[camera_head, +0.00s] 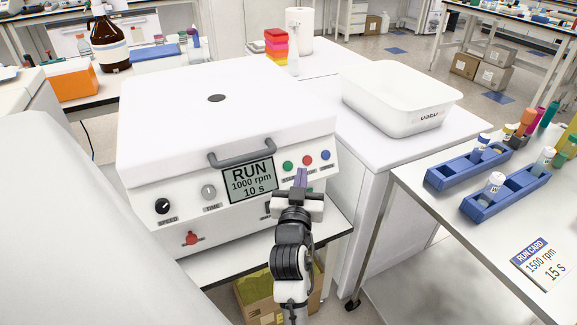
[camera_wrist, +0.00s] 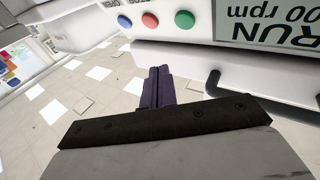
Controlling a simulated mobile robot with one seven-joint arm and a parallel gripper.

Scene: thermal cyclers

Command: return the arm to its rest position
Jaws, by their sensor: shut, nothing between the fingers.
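My gripper (camera_head: 300,179) is in front of the white centrifuge (camera_head: 160,130), just below its green, red and blue buttons in the head view. Its dark purple fingers are together and hold nothing; they also show in the wrist view (camera_wrist: 157,86). The centrifuge lid is down, with a grey handle (camera_head: 241,153) at its front. Its screen (camera_head: 250,183) reads RUN, 1000 rpm, 10 s. In the wrist view the panel appears upside down, with the buttons (camera_wrist: 150,20) beyond the fingertips. My arm covers part of the lower right panel. I cannot tell whether the fingers touch it.
A bench (camera_head: 410,190) at the right holds blue tube racks (camera_head: 468,165) and a run card (camera_head: 541,262) reading 1500 rpm, 15 s. A white tub (camera_head: 400,100) stands behind. An open cardboard box (camera_head: 255,305) is below the centrifuge. Open floor lies between the benches.

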